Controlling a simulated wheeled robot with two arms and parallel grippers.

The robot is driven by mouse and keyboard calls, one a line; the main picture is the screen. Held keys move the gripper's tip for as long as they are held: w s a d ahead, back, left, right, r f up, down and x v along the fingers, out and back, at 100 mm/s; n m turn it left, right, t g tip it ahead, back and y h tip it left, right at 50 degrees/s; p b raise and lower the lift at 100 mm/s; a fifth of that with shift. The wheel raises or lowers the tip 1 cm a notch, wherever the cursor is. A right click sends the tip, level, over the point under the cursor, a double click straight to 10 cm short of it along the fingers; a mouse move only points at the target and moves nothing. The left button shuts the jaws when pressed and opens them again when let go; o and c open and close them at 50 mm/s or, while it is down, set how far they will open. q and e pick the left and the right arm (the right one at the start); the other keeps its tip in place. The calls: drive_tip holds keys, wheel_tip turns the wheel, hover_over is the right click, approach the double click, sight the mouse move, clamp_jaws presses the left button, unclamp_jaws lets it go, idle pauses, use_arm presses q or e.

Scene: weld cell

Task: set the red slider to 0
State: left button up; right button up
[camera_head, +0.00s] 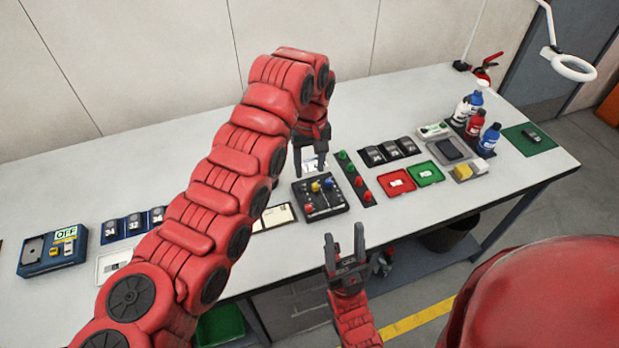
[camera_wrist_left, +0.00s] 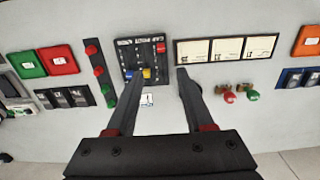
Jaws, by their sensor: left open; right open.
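A black slider box (camera_head: 334,203) lies on the bench; its printed face also shows in the left wrist view (camera_wrist_left: 128,50). The red slider's knob (camera_head: 309,208) is near the box's front left, apart from the yellow knob (camera_head: 316,187) and blue knob (camera_head: 329,183) towards its back. The red knob also shows in the left wrist view (camera_wrist_left: 160,48); the scale marks are too small to read. My left gripper (camera_head: 311,167) is open and empty, pointing down just behind the box. My right gripper (camera_head: 345,240) is open and empty, in front of the bench edge.
A black strip with red and green buttons (camera_head: 356,181) lies right of the box. Cream cards (camera_head: 278,216) lie to its left. Red tray (camera_head: 396,182) and green tray (camera_head: 425,173) are farther right. Bottles (camera_head: 466,108) stand at the far right.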

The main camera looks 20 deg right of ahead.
use_arm(q)
drive_tip(key=shift+r, duration=0.8)
